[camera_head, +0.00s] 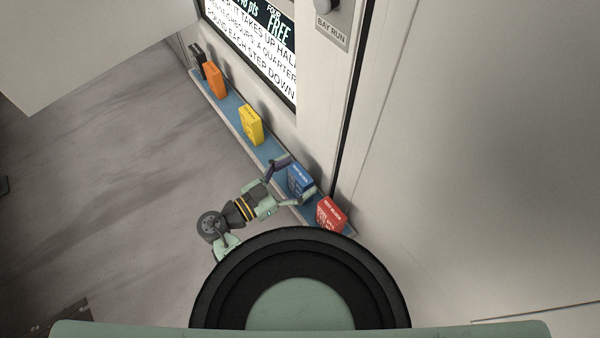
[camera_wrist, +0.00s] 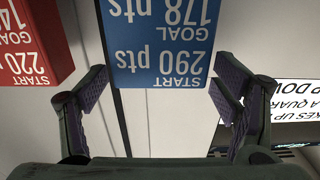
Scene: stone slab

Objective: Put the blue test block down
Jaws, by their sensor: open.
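The blue test block (camera_head: 299,182) appears to stand upright on the narrow blue ledge (camera_head: 268,150), between the yellow and red blocks. In the wrist view the blue block (camera_wrist: 160,45) shows its printed face upside down, with "START 290 pts" and "GOAL 178 pts". My gripper (camera_head: 293,177) is open, one finger on each side of the blue block. In the wrist view my gripper (camera_wrist: 162,88) has its purple pads spread to either side of the block's near end. The block's underside contact with the ledge is hidden.
A red block (camera_head: 330,214) stands close beside my gripper's near finger; it also shows in the wrist view (camera_wrist: 30,45). A yellow block (camera_head: 251,124), an orange block (camera_head: 214,80) and a black block (camera_head: 198,56) stand farther along the ledge. A text screen (camera_head: 258,45) is on the wall behind.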

